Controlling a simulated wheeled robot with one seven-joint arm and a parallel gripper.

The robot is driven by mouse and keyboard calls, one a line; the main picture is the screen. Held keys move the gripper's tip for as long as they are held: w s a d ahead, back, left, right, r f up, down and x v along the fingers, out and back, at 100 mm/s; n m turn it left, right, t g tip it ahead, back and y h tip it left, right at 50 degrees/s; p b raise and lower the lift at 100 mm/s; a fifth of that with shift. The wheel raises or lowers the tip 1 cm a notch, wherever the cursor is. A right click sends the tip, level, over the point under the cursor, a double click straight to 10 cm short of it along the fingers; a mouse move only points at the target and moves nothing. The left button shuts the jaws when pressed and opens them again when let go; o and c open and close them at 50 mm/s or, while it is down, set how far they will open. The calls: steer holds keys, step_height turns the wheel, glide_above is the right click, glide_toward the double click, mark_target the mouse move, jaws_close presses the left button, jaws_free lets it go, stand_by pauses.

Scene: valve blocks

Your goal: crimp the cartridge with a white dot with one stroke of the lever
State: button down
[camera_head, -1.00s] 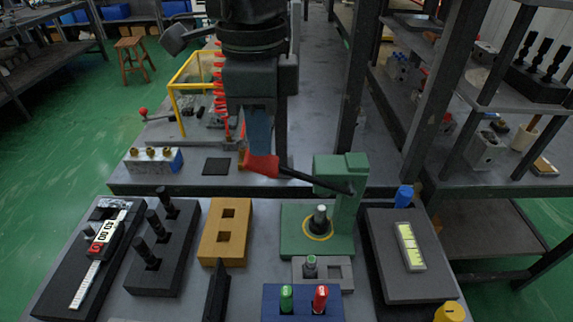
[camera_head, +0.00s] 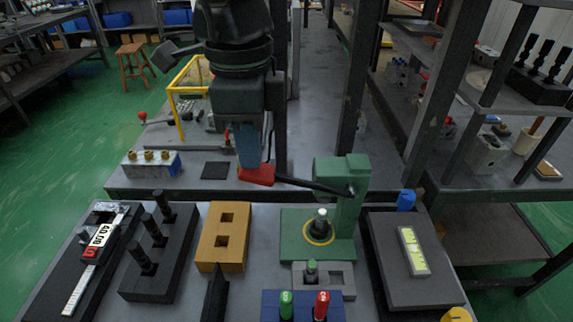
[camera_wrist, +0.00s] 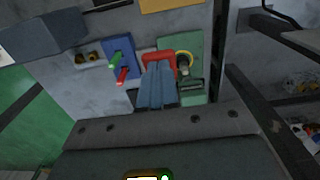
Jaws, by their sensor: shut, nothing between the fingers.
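The green press (camera_head: 345,200) stands on the bench with its dark lever (camera_head: 312,186) reaching left to a red handle (camera_head: 256,175). A dark cartridge (camera_head: 321,222) with a pale top stands upright inside the yellow ring on the press base. Whether the pale top is a white dot is too small to tell. My gripper (camera_head: 248,162) is shut and empty, pointing down at the red handle, apparently touching it. In the wrist view, my shut fingers (camera_wrist: 157,85) overlap the red handle (camera_wrist: 158,56).
A grey block (camera_head: 340,278) holding a green-topped piece and a blue block (camera_head: 303,310) with green and red pieces stand in front of the press. An orange block (camera_head: 222,250) and a black peg block (camera_head: 160,262) stand left. A dark box (camera_head: 395,270) stands right.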

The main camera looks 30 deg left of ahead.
steer(key=shift+f, duration=0.1)
steer(key=shift+s+a+f+b, duration=0.15)
steer(key=shift+a+f+b, duration=0.1)
steer(key=shift+f+b, duration=0.15)
steer(key=shift+s+a+f+b, duration=0.15)
steer(key=shift+a+f+b, duration=0.1)
steer(key=shift+f, duration=0.25)
steer(key=shift+s+a+f+b, duration=0.2)
steer(key=shift+f+b, duration=0.15)
steer(key=shift+f, duration=0.15)
steer(key=shift+s+a+f+b, duration=0.1)
steer(key=shift+a+f+b, duration=0.15)
steer(key=shift+f, duration=0.35)
steer(key=shift+s+a+f+b, duration=0.1)
steer(key=shift+a+f+b, duration=0.1)
steer(key=shift+f+b, duration=0.65)
steer(key=shift+f, duration=0.15)
